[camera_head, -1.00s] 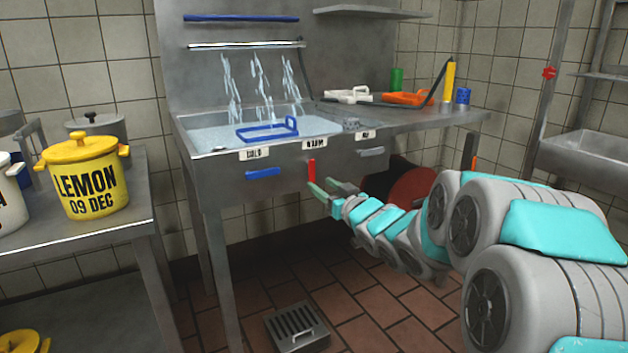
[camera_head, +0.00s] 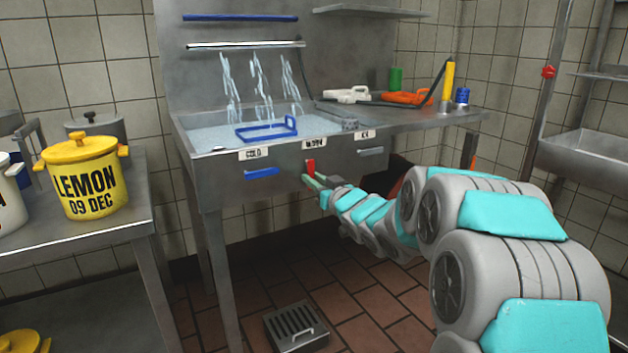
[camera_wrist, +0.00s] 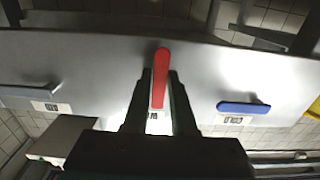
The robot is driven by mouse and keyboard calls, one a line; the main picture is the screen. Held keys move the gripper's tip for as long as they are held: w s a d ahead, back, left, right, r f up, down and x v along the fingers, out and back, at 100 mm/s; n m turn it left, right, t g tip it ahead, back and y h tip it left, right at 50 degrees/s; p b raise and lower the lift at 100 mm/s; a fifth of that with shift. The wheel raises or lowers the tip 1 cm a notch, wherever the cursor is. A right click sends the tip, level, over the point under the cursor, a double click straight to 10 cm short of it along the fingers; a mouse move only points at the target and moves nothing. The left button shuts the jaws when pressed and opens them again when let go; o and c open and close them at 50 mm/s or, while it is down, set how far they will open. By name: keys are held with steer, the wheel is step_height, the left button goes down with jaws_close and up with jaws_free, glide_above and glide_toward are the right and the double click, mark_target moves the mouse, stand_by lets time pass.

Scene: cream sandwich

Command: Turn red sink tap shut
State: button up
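The red tap handle (camera_head: 310,166) stands vertical on the sink's front panel, below the middle label. It also shows in the wrist view (camera_wrist: 160,75). My gripper (camera_head: 313,181) is at the handle's lower end and hides part of it. In the wrist view my gripper's fingers (camera_wrist: 160,84) stand on either side of the handle, with narrow gaps. The fingers look open; I cannot tell whether either touches the handle. Water (camera_head: 262,85) runs in several streams into the filled sink basin (camera_head: 212,138).
A blue handle (camera_head: 261,172) is left of the red one and a grey handle (camera_head: 371,151) is right of it. A blue rack (camera_head: 262,131) sits in the basin. A yellow pot (camera_head: 88,178) stands on the left table. A floor grate (camera_head: 296,327) lies below.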

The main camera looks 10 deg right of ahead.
jaws_close()
stand_by(0.9)
